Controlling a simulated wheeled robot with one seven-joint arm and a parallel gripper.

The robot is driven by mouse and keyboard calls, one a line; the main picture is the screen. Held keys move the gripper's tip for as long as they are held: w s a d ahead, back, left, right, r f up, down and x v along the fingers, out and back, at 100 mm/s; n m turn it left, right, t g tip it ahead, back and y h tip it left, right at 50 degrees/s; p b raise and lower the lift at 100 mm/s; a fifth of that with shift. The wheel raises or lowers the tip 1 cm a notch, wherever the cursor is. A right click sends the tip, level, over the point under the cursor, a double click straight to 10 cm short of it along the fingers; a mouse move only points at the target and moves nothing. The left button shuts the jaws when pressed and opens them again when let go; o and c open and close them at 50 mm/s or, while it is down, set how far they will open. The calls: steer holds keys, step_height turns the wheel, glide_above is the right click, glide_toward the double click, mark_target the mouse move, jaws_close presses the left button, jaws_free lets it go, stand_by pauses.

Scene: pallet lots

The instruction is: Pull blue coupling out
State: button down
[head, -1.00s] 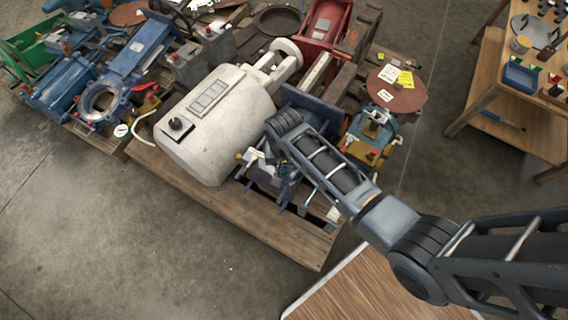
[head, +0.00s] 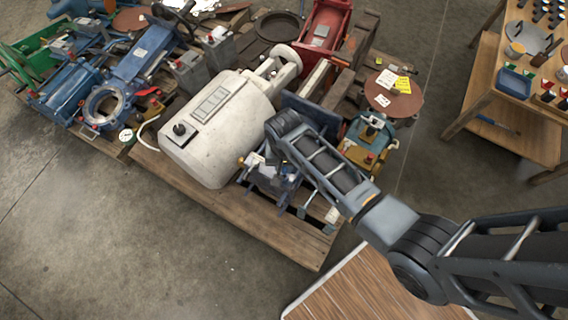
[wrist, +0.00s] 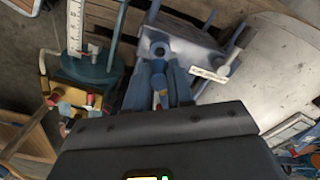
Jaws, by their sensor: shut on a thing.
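My gripper (wrist: 160,90) reaches in from the bottom of the wrist view, its wide dark body hiding much of what lies below. It is shut on the blue coupling (wrist: 157,72), a small blue piece in front of the grey-blue machine housing (wrist: 185,47). A bit of yellow and red shows between the blue parts. I cannot tell whether the coupling is still seated against the housing. In the head view my gripper (head: 277,174) is low beside the white tank, at the front of the pallet (head: 240,215); the coupling is too small and covered to make out there.
The white tank (head: 215,128) stands close left of my gripper. A brown disc with paper tags (head: 394,92) and a small teal and yellow machine (head: 368,140) are to the right. Blue machines (head: 105,80) crowd the left. Open floor (head: 120,250) lies in front of the pallet.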

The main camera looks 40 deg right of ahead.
steer(key=shift+r+p, duration=0.95)
steer(key=shift+r, duration=0.1)
